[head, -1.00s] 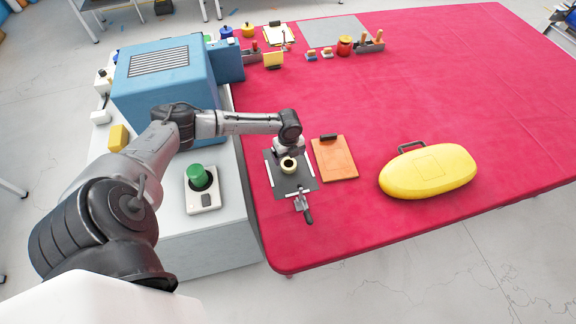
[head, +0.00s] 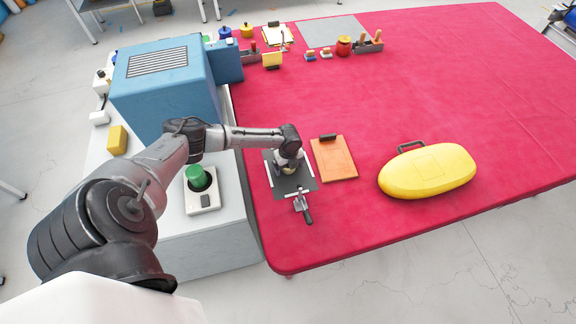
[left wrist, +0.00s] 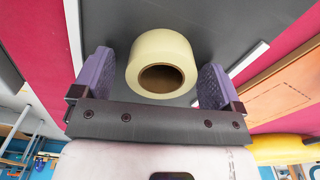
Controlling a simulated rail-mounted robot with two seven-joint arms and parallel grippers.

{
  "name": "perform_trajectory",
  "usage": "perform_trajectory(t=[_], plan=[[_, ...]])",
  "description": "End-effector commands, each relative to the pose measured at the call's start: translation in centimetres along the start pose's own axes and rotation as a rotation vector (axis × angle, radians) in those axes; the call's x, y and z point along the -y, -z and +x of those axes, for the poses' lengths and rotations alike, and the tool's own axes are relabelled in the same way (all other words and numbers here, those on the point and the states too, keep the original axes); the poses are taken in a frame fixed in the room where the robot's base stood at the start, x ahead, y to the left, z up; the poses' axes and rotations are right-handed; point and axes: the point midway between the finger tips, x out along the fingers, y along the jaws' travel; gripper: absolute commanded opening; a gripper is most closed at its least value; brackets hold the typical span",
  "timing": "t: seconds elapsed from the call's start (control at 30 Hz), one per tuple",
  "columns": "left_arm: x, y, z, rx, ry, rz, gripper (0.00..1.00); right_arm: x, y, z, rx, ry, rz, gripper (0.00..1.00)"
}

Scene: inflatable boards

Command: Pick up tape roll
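The tape roll (left wrist: 160,48) is pale cream with a dark hollow core. It sits on a dark grey mat (left wrist: 230,25) with white edge strips. In the head view the roll (head: 289,171) is mostly hidden under my left gripper (head: 288,163). In the left wrist view the two purple fingers of my left gripper (left wrist: 157,68) stand apart, one on each side of the roll. A gap shows at the left finger; the right finger is very close to the roll, and I cannot tell if it touches. My right gripper is not in view.
An orange clipboard (head: 334,158) lies just right of the mat. A small clamp-like tool (head: 302,204) lies at its front edge. A yellow case (head: 428,171) is further right. A blue machine (head: 165,85) and a green button box (head: 201,190) stand left. The red table's middle is clear.

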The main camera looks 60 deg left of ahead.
Motion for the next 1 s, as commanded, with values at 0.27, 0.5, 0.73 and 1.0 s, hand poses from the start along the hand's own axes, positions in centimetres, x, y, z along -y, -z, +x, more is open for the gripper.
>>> perform_trajectory(t=[0.27,0.5,0.73,1.0], plan=[[0.0,0.0,0.0,0.000,0.000,0.000,0.65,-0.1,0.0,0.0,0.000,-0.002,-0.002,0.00],[0.0,0.0,0.0,0.000,0.000,0.000,0.42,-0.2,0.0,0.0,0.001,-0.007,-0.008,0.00],[0.0,0.0,0.0,0.000,0.000,0.000,0.38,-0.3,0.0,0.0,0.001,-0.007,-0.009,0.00],[0.0,0.0,-1.4,0.000,0.002,-0.001,0.38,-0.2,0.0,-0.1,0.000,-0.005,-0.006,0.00]])
